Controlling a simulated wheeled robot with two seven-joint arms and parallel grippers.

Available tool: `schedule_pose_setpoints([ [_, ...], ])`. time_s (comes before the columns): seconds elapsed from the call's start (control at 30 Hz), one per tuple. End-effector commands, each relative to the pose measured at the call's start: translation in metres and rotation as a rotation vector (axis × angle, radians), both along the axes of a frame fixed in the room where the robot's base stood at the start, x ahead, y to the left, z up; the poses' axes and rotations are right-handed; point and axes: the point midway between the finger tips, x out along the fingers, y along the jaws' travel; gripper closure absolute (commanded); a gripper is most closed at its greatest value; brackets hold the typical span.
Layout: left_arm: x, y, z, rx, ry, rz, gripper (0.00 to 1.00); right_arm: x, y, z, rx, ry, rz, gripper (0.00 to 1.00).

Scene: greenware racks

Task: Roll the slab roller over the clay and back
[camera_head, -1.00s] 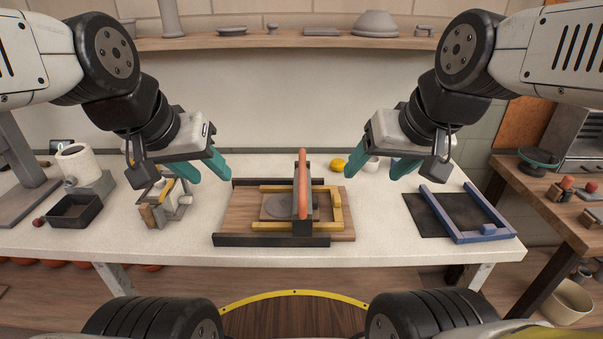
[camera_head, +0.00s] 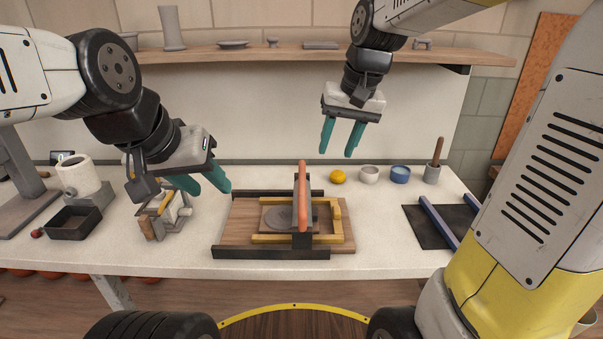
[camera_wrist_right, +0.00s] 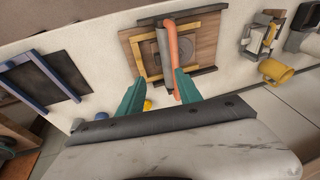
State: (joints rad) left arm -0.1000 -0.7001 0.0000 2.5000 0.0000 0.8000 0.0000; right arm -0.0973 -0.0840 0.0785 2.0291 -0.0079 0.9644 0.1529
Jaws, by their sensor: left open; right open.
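The slab roller has a wooden bed (camera_head: 232,228) with black side rails and a yellow frame (camera_head: 338,220) on it. Its roller with a long orange handle (camera_head: 302,190) lies across the right part of the bed. A flat grey clay disc (camera_head: 277,218) shows inside the frame, left of the roller. My left gripper (camera_head: 208,188) is open and empty, left of the bed. My right gripper (camera_head: 342,148) is open and empty, raised behind and right of the roller. In the right wrist view, the orange handle (camera_wrist_right: 183,65) and bed lie beyond its open fingers (camera_wrist_right: 158,88).
A yellow ball (camera_head: 337,177), small bowls (camera_head: 369,175) and a tool cup (camera_head: 432,174) stand at the back right. A blue frame (camera_head: 440,222) on a dark mat lies right. A small metal device (camera_head: 163,213) and a black tray (camera_head: 73,222) are left. A shelf hangs above.

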Motion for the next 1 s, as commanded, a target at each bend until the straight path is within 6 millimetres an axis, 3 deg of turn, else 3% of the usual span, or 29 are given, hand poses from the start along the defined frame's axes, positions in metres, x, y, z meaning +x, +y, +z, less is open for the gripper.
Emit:
schedule_pose_setpoints([
  [0.03, 0.000, 0.000, 0.000, 0.000, 0.000, 0.000, 0.59, 0.019, 0.009, -0.010, 0.002, 0.042, 0.000, 0.59],
  [0.2, 0.000, 0.000, 0.000, 0.000, 0.000, 0.000, 0.59, 0.065, 0.032, -0.042, 0.009, 0.150, -0.009, 0.59],
  [0.37, 0.000, 0.000, 0.000, 0.000, 0.000, 0.000, 0.59, 0.089, 0.047, -0.064, 0.014, 0.212, -0.017, 0.59],
  [0.57, 0.000, 0.000, 0.000, 0.000, 0.000, 0.000, 0.59, 0.096, 0.053, -0.079, 0.016, 0.234, -0.021, 0.59],
  [1.0, 0.000, 0.000, 0.000, 0.000, 0.000, 0.000, 0.59, 0.096, 0.065, -0.141, 0.015, 0.234, -0.019, 0.59],
])
